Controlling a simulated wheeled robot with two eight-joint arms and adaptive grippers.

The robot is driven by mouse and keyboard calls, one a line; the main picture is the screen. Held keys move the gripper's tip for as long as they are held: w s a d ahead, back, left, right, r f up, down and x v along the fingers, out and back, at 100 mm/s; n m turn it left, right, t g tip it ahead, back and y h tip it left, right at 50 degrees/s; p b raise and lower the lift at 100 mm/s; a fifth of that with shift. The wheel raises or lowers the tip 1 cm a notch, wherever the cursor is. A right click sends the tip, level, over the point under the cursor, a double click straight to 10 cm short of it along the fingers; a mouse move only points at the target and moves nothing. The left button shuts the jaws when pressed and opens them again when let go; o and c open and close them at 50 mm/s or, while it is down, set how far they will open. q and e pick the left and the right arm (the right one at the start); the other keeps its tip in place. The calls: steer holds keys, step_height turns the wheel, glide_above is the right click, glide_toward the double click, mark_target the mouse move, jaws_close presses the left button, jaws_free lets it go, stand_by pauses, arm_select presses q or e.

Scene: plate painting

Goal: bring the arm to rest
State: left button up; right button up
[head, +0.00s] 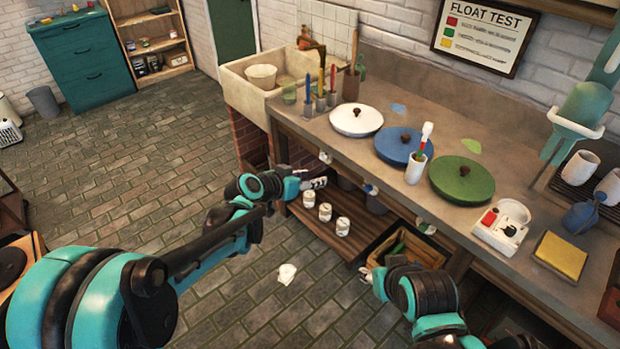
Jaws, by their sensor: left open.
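My left arm reaches in from the left, and its gripper (318,183) is open and empty in front of the counter's front edge, above the lower shelf. My right gripper (366,273) shows small near the lower middle, in front of the lower shelf and its wooden crate. Its fingers are too small and partly hidden, so I cannot tell whether they are apart. No held object shows at either gripper.
The counter (325,135) carries a white lid (343,122), a blue lid (393,150), a green lid (475,185) and a brush in a white cup (415,169). Several tins and a crate (437,258) sit on the shelf below. A white scrap (287,274) lies on the open floor.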

stand_by(0.4)
arm_select(q)
steer(key=s+a+f+n+y, duration=0.1)
steer(key=s+a+n+y, duration=0.2)
steer(key=s+a, duration=0.8)
steer(key=s+a+f+n+g+y, duration=0.1)
steer(key=s+a+n+y, duration=0.3)
steer(key=s+a, duration=0.7)
steer(key=s+y, duration=0.1)
steer(key=s, duration=0.5)
steer(key=shift+s+a+g, duration=0.2)
steer(key=shift+s+g, duration=0.1)
